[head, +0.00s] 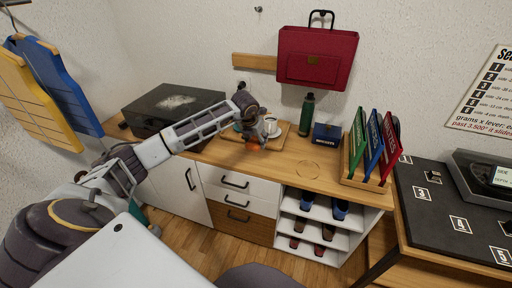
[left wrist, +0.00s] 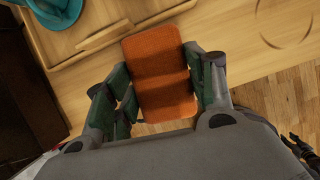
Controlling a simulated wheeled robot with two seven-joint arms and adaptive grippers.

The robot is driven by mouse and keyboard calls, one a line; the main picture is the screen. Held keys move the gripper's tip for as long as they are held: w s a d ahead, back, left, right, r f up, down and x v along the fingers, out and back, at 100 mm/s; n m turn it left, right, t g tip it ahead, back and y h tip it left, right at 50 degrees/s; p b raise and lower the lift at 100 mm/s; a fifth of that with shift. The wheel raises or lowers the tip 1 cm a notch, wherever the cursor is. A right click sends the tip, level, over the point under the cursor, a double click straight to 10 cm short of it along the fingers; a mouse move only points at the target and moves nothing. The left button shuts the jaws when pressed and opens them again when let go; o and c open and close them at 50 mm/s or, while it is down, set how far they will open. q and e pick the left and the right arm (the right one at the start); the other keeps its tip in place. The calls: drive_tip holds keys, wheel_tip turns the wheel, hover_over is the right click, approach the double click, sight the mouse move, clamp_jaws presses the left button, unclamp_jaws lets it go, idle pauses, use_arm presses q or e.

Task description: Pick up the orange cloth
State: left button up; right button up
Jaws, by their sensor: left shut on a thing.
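The orange cloth (left wrist: 161,78) is a folded rectangular pad in the left wrist view, between the two green-padded fingers of my left gripper (left wrist: 163,92). The gripper is shut on it. In the head view, only a small orange part of the cloth (head: 253,147) shows below my left gripper (head: 251,138), at the front edge of the wooden tray (head: 279,141). Whether the cloth touches the counter is unclear.
A cup (head: 270,125) stands on the tray close to the gripper; a teal dish (left wrist: 58,12) shows in the left wrist view. A black case (head: 172,109) lies left, a green bottle (head: 306,115) behind.

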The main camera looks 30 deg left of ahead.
use_arm(q)
drive_tip(key=shift+r, duration=0.45)
use_arm(e)
drive_tip(key=shift+d, duration=0.1)
use_arm(q)
drive_tip(key=shift+o, duration=1.4)
drive_tip(key=shift+c, duration=1.3)
use_arm(e)
drive_tip(key=shift+w+d, duration=0.15)
drive_tip(key=shift+d, duration=0.1)
use_arm(q)
drive_tip(key=shift+d, duration=0.1)
use_arm(e)
drive_tip(key=shift+r, duration=0.1)
